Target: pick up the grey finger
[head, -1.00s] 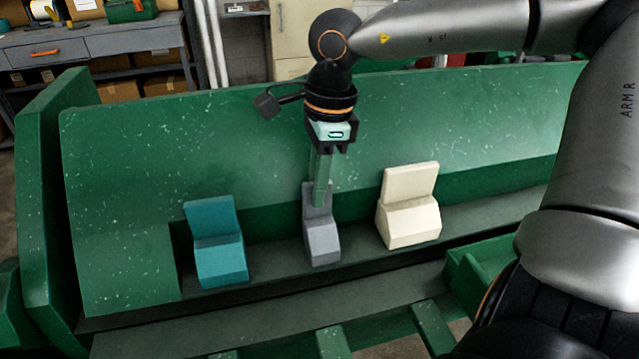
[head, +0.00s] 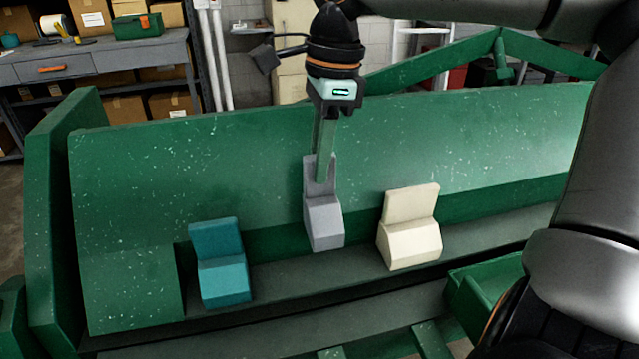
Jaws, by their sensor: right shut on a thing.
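The grey finger (head: 323,222) is in the head view near the middle, between a teal finger (head: 221,273) and a cream finger (head: 411,236). My right gripper (head: 322,168) comes down from above and is shut on the upper part of the grey finger. The grey finger hangs upright, its lower end above the dark ledge and in front of the green panel. The teal and cream fingers stand on the ledge to either side, apart from it. My left gripper does not show.
The green machine's long panel (head: 250,150) stands behind the fingers, and its dark ledge (head: 290,283) runs below them. A green end plate (head: 55,210) rises at the left. A grey workbench (head: 120,62) with boxes stands behind at the left.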

